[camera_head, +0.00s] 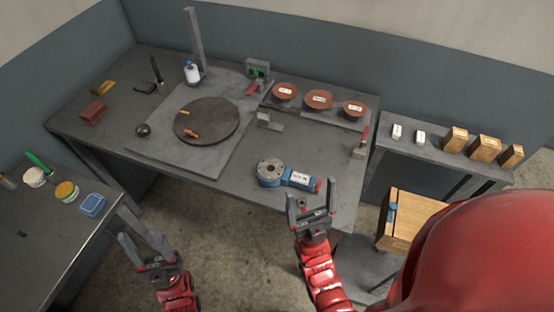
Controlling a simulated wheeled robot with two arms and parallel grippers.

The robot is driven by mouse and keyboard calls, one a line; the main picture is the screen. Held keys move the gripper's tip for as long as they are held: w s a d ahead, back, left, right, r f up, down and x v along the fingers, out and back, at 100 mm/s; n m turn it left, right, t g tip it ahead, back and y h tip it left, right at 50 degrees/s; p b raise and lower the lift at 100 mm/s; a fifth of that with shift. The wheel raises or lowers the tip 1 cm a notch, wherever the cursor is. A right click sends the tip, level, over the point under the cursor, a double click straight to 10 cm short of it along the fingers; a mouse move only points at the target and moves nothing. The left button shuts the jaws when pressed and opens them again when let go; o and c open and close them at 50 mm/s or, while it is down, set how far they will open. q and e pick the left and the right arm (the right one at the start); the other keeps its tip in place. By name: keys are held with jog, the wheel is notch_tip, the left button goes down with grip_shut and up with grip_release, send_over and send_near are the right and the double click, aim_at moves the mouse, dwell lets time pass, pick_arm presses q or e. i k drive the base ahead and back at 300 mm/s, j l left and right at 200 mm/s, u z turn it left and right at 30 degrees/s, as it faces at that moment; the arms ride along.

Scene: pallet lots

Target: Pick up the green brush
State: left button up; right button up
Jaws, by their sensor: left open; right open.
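A green brush (38,161) is at the far left, on the grey side table (40,235). Its green handle slants beside a white jar (34,177); I cannot tell whether it lies behind the jar or rests on it. My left gripper (145,242) is open and empty, over the floor to the right of the side table and well apart from the brush. My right gripper (311,196) is open and empty, in front of the main workbench near the blue tool, far from the brush.
A yellow-lidded jar (67,192) and a blue box (93,205) stand on the side table right of the brush. The main workbench (110,125) holds a round dark plate (207,121) and a blue tool (284,174). The side table's front is mostly clear.

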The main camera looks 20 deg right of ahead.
aim_at(33, 158)
jog(key=i+j+u, duration=0.6)
jog(key=i, duration=0.3)
